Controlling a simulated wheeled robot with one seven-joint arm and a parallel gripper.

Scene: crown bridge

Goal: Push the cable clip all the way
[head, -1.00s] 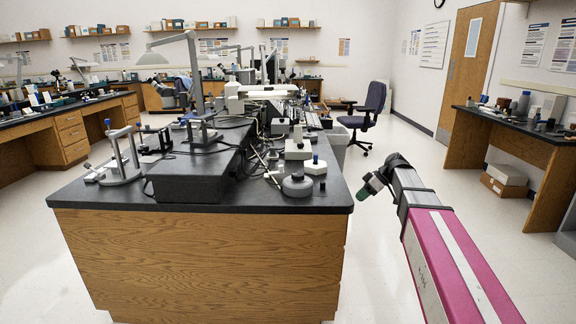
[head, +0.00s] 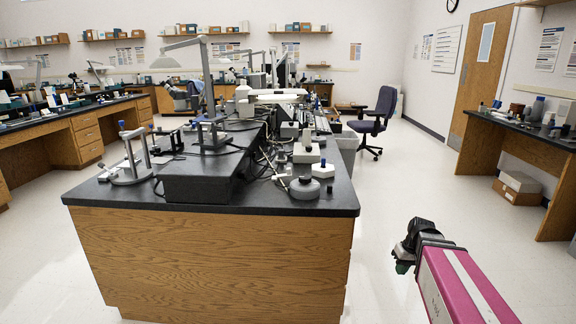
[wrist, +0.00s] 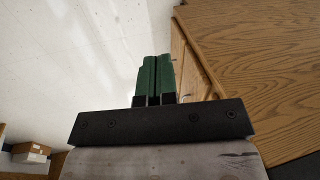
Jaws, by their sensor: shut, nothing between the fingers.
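My gripper (wrist: 155,78) has green fingers pressed together with nothing between them, as the wrist view shows. In the head view my gripper (head: 402,267) hangs low over the floor, right of the near workbench (head: 215,255) and apart from it. I cannot make out a cable clip in either view. Cables run over the bench's dark top, around a dark raised box (head: 205,178), but a clip on them is too small to tell.
The bench top holds a round grey device (head: 304,189), a metal stand (head: 130,165) and a lamp (head: 205,75). An office chair (head: 378,115) stands behind, and a side table (head: 530,130) is at the right. The floor (head: 420,190) between is clear.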

